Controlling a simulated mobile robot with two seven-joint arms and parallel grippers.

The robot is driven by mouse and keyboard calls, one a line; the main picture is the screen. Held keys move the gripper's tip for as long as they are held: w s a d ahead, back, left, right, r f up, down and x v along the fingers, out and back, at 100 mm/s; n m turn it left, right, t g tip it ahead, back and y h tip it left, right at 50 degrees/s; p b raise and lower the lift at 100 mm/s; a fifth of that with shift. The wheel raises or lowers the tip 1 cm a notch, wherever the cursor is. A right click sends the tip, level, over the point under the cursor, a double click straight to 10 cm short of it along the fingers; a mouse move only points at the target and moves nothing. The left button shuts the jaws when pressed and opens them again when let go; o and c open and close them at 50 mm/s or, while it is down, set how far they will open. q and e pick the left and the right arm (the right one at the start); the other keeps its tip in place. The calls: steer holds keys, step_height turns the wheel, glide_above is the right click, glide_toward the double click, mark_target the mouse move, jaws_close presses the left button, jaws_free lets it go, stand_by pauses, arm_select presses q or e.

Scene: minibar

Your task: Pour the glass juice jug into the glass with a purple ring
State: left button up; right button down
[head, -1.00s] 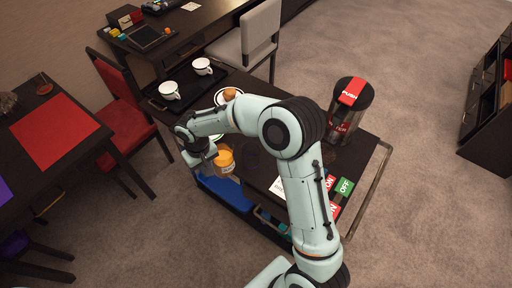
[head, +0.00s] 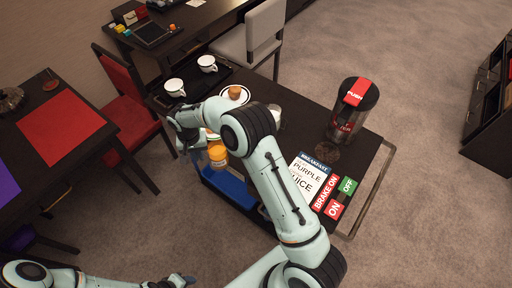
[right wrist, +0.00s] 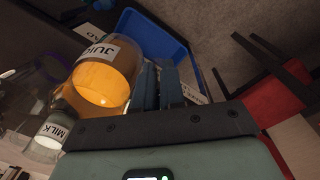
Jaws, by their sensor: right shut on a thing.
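The glass juice jug (head: 217,153) holds orange juice and is at the near left edge of the dark cart. It also shows in the right wrist view (right wrist: 104,75), with a JUICE label, tilted in that picture. My right gripper (right wrist: 160,82) is shut at the jug's side; the exact grip is partly hidden. In the head view my right gripper (head: 190,135) is partly covered by my own arm. My left gripper (head: 177,281) is at the bottom edge, jaws unclear.
A MILK bottle (right wrist: 48,132) is close beside the jug. A blue bin (head: 228,186) hangs at the cart's near side. Two white cups (head: 175,87) on a black tray, a plate with food (head: 234,96), a sign (head: 305,175) and a red-lidded canister (head: 352,105) are on the cart.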

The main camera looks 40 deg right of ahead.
mark_target(215, 142)
steer(key=shift+r, duration=0.15)
steer(key=shift+s+d+r+t+y, duration=0.5)
steer(key=shift+d+r+y, duration=0.35)
steer(key=shift+y, duration=0.1)
steer(key=shift+s+d+r+t+y, duration=0.5)
steer(key=shift+d+r+y, duration=0.3)
steer(key=shift+d+y, duration=0.1)
steer(key=shift+s+d+r+t+y, duration=0.4)
steer(key=shift+d+r+t+y, duration=0.1)
steer(key=shift+d+r+y, duration=0.4)
steer(key=shift+s+d+r+y, duration=0.15)
steer(key=shift+d+r+y, duration=0.05)
steer(key=shift+d+y, duration=0.15)
steer(key=shift+r, duration=0.1)
